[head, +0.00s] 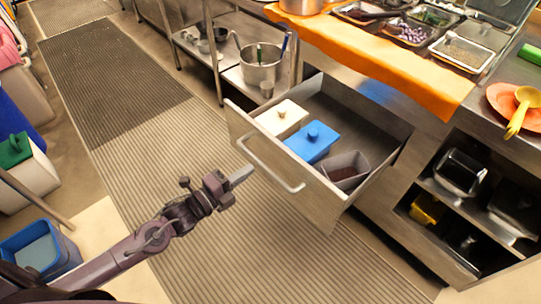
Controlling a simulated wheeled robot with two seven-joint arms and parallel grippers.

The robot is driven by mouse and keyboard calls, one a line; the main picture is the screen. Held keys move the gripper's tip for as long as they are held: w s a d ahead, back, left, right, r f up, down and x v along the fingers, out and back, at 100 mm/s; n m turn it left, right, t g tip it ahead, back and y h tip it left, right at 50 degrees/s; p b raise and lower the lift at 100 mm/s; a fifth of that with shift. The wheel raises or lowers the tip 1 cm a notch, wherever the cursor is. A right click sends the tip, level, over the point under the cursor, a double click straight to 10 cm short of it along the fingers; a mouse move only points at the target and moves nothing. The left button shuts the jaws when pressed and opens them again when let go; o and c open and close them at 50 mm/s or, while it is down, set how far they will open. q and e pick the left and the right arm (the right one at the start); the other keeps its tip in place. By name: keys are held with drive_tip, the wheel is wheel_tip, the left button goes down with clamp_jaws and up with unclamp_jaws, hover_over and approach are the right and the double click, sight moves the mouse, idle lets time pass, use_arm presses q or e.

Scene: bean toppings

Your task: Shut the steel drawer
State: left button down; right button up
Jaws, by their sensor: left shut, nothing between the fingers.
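The steel drawer (272,189) stands pulled out from the counter in the middle of the head view. Its front panel with a bar handle faces the lower left. Inside are a white lidded box (281,121), a blue lidded box (308,149) and a grey open bin (345,171) with dark contents. My left gripper (242,175) is shut and empty, to the left of the drawer front near the upper end of the handle. I cannot tell whether it touches the handle. My right gripper is not in view.
Above the drawer, the counter carries an orange cloth (385,57) and trays of toppings. Open shelves with black bins (461,171) are at right. A steel pot (259,65) stands on a low shelf behind. A ribbed floor mat (140,140) is clear.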

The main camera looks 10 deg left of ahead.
sight(279, 149)
use_arm(q)
drive_tip(key=x, duration=0.9)
drive_tip(key=shift+d, duration=0.1)
drive_tip(key=shift+w, duration=0.1)
